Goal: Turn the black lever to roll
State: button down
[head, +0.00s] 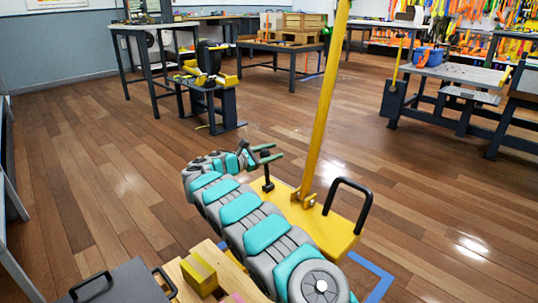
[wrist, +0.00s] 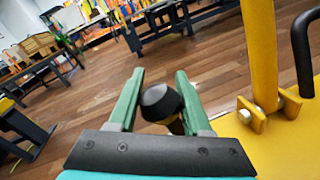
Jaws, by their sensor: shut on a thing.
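The black lever (head: 267,173) is a short post with a dark knob, standing on the yellow base plate (head: 328,233) left of the tall yellow pole (head: 326,85). In the wrist view the lever's round knob (wrist: 160,102) sits between my two green fingers. My gripper (head: 271,152) is shut on the lever, with the fingers on both sides of it; the exact contact is hard to see. In the wrist view my gripper (wrist: 160,88) shows both fingertips beyond the knob. The lower part of the lever is partly hidden there.
A black U-shaped handle (head: 347,200) rises from the yellow plate right of the pole. A wooden box or board (head: 180,280) and a dark grey case (head: 120,285) lie at the front left. Workbenches stand farther back.

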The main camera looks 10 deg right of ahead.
aim_at(265, 156)
jog(key=shift+s+d, duration=0.5)
jog(key=shift+s, duration=0.2)
jog(key=shift+c, duration=1.8)
grip_release()
jog(key=shift+a, duration=0.1)
jog(key=p+v, duration=0.1)
jog(key=v, duration=0.6)
jog(key=shift+s+a, duration=0.1)
jog(key=shift+a, duration=0.2)
